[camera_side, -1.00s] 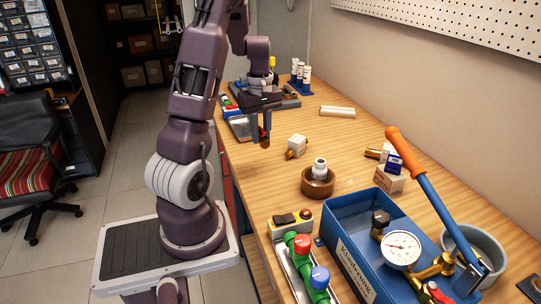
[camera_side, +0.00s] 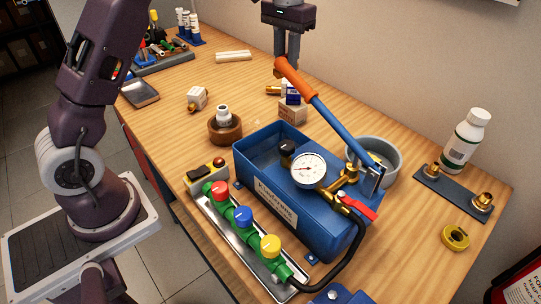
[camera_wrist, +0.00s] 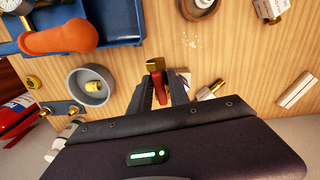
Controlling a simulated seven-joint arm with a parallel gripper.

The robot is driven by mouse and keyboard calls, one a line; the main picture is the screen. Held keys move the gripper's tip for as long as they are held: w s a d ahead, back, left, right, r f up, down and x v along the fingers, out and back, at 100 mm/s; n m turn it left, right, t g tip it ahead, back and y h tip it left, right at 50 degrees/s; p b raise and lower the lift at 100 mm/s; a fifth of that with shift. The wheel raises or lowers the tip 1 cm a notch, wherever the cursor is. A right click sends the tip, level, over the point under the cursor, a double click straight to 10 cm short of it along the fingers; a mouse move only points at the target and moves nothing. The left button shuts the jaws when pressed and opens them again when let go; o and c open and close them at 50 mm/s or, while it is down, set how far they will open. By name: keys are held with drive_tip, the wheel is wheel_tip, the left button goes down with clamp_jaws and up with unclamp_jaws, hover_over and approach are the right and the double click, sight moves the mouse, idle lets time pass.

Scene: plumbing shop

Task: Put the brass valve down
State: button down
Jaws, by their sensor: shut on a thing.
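My gripper (camera_side: 286,50) is above the far side of the workbench, pointing down, behind the orange pump handle. In the wrist view my gripper (camera_wrist: 160,92) is shut on the brass valve (camera_wrist: 155,65), which has a red part (camera_wrist: 159,86) between the fingers.
The blue test pump (camera_side: 290,220) with its raised orange handle (camera_side: 296,77) stands close by. A grey bowl (camera_side: 391,147) is right of it; small boxes (camera_side: 292,111) and a brass fitting (camera_side: 273,90) lie near below. A wooden ring (camera_side: 225,136) is left. Bench between bowl and boxes looks clear.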

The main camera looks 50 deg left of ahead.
drive_tip(key=d, duration=0.1)
drive_tip(key=d+m, duration=0.1)
drive_tip(key=d+r, duration=0.1)
drive_tip(key=shift+w+d+m, duration=0.25)
drive_tip(key=shift+w+m, duration=0.05)
drive_tip(key=n, duration=0.9)
hover_over(200, 123)
wheel_tip(200, 123, down, 10)
wheel_tip(200, 123, down, 10)
drive_tip(key=shift+a+r, duration=0.1)
drive_tip(key=shift+w, duration=0.1)
drive_tip(key=shift+f, duration=0.25)
